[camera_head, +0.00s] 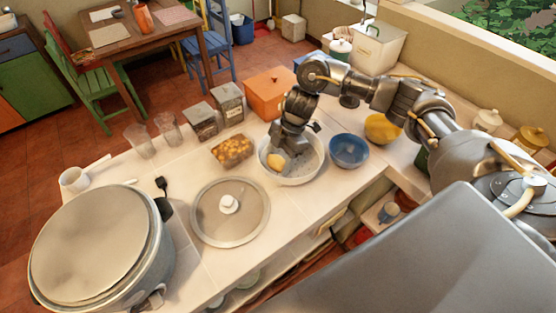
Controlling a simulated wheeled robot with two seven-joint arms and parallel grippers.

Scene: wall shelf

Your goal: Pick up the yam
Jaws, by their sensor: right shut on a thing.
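The yam (276,161) looks like a small yellow-orange lump and is inside a wide, light grey bowl (303,176) on the counter. My right arm reaches in from the right, and my right gripper (284,152) points down into the bowl. It is shut on the yam near the bowl's left side. The gripper hides part of the yam, and I cannot tell whether the yam touches the bowl's bottom. My left gripper is not in view.
A blue bowl (349,150) and a yellow bowl (382,129) stand right of the grey bowl. A box of yellow items (232,151) and a round lid (230,222) lie to its left. A large pot (95,245) stands at the left. An orange box (268,95) stands behind.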

